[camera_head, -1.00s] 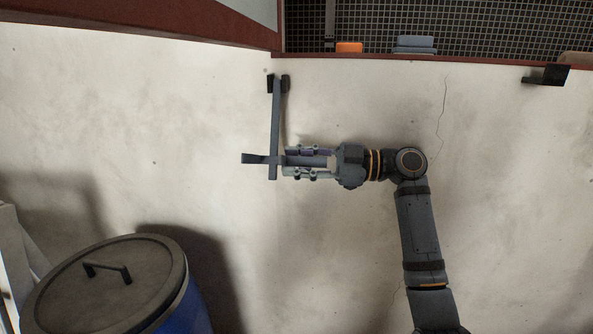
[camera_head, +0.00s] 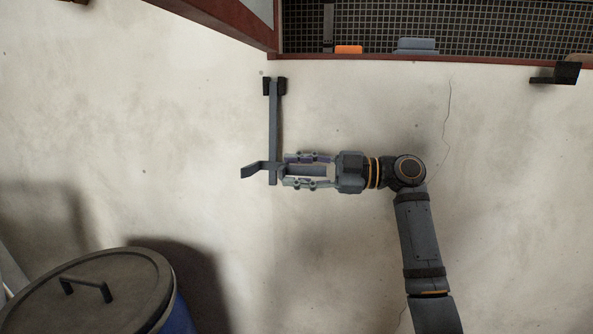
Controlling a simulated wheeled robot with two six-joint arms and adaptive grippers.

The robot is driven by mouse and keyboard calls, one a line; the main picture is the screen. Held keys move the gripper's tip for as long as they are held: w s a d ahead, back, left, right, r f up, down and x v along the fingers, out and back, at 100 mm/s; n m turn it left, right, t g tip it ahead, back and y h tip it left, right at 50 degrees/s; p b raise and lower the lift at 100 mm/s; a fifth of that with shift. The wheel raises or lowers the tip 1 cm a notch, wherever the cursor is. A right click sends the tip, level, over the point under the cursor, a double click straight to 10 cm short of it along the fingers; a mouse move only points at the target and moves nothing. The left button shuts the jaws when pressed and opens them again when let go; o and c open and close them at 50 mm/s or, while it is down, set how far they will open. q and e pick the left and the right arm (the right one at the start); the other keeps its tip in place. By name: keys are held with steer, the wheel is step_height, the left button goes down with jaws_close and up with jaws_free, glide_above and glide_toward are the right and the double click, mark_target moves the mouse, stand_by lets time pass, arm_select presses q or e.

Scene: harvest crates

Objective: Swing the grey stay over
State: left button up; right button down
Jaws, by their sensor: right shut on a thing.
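The grey stay (camera_head: 274,128) is a long flat bar. It hangs down from a small black bracket (camera_head: 267,87) on the pale wall. A short grey crosspiece (camera_head: 256,169) crosses its lower end and sticks out to the left. My right gripper (camera_head: 284,170) comes in from the right at this lower end. It is shut on the stay, with one finger above the crosspiece and one below. The exact contact at the fingertips is too small to make out. My left gripper is not in view.
Another black bracket (camera_head: 557,74) is on the wall at the upper right. A dark red frame (camera_head: 430,61) edges a dark grid along the top, with orange and blue-grey items behind it. A lidded blue barrel (camera_head: 180,318) stands at lower left. The wall between the brackets is clear.

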steer(key=shift+w+d+f, duration=0.1)
steer(key=shift+w+f, duration=0.15)
steer(key=shift+f, duration=0.05)
steer(key=c, duration=1.2)
jaws_free()
steer(key=shift+w+f, duration=0.15)
steer(key=shift+w, duration=0.1)
steer(key=shift+s, duration=0.1)
steer(key=shift+d, duration=0.1)
steer(key=s+d, duration=0.2)
steer(key=d, duration=0.9)
steer(key=shift+s+d, duration=0.2)
steer(key=shift+d, duration=0.15)
steer(key=shift+r, duration=0.2)
